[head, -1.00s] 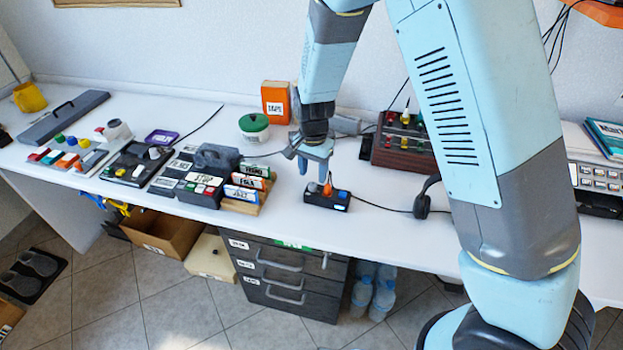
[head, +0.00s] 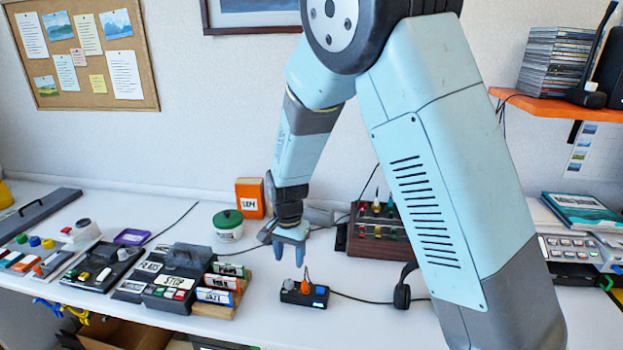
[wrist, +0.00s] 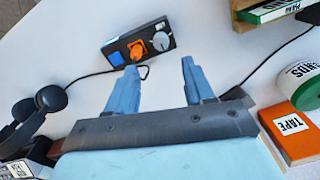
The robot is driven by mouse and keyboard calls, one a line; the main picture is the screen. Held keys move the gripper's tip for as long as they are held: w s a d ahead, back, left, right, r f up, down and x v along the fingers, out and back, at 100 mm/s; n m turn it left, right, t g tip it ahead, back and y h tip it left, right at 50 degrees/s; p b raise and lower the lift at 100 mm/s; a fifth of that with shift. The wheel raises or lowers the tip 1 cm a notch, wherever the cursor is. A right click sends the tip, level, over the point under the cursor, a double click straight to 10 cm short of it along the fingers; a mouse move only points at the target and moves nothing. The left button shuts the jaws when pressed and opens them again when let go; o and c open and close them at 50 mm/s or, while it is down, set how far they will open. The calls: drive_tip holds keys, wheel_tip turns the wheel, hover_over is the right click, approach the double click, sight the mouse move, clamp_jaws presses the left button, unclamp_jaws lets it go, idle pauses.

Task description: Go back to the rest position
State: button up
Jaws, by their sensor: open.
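My gripper (head: 290,251) is open and empty, pointing down above the white table (head: 262,285). Its two blue fingers also show apart in the wrist view (wrist: 157,82), with nothing between them. Just beyond the fingertips a small black box (head: 303,294) with an orange plug, a blue part and a grey knob lies on the table; it also shows in the wrist view (wrist: 123,52). The fingers are clear of the box.
A green-lidded tub (head: 228,226) and an orange box (head: 250,197) stand behind my gripper. Labelled disc cases (head: 222,283) and button panels (head: 105,266) are to the left. A headset (head: 403,290) and a brown switch box (head: 385,242) are to the right.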

drive_tip(key=s+d+r+n+t+y, duration=0.1)
drive_tip(key=s+d+r, duration=0.1)
drive_tip(key=d+r, duration=0.75)
drive_tip(key=s+d+r+n+t+y, duration=0.1)
drive_tip(key=s+d+r, duration=0.1)
drive_tip(key=d+r, duration=0.8)
drive_tip(key=s+d+r+n+t+h, duration=0.1)
drive_tip(key=s+d+r, duration=0.3)
drive_tip(key=s+d, duration=0.2)
drive_tip(key=s+d+r+n+t+h, duration=0.1)
drive_tip(key=s+d+r, duration=0.4)
drive_tip(key=s, duration=0.5)
drive_tip(key=shift+d+t, duration=0.8)
drive_tip(key=shift+d, duration=0.05)
drive_tip(key=shift+c, duration=0.5)
